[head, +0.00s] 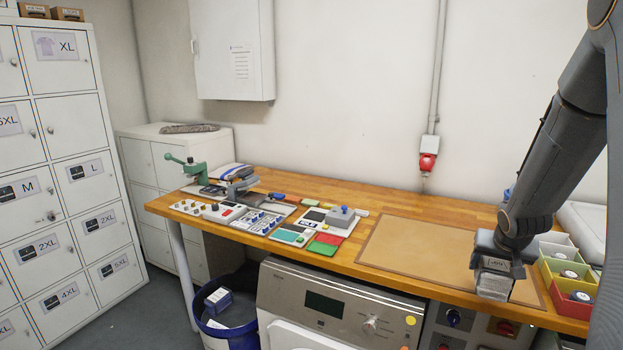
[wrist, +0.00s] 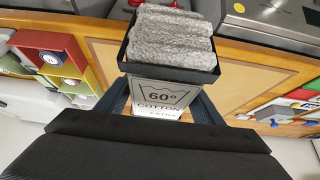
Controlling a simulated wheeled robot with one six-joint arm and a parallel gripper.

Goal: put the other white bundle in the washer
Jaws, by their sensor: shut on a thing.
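My gripper (head: 494,262) is over the right part of the workbench, shut on a folded light grey, fuzzy bundle (head: 493,287). The wrist view shows the bundle (wrist: 170,38) with a dark band around it and a tag (wrist: 160,97) reading 60° COTTON. It looks grey rather than pure white. Whether it touches the bench mat is unclear. The washer (head: 335,303) stands under the bench, left of my gripper. Its control panel with display and knob shows; only the top of its white front is in view, so its door state is hidden.
A tan mat (head: 405,252) lies on the wooden bench (head: 380,200). Green, yellow and red trays (head: 570,300) stand close right of my gripper. Small tools and panels fill the bench's left half. A blue bin (head: 240,335) holding a tagged bundle stands left of the washer.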

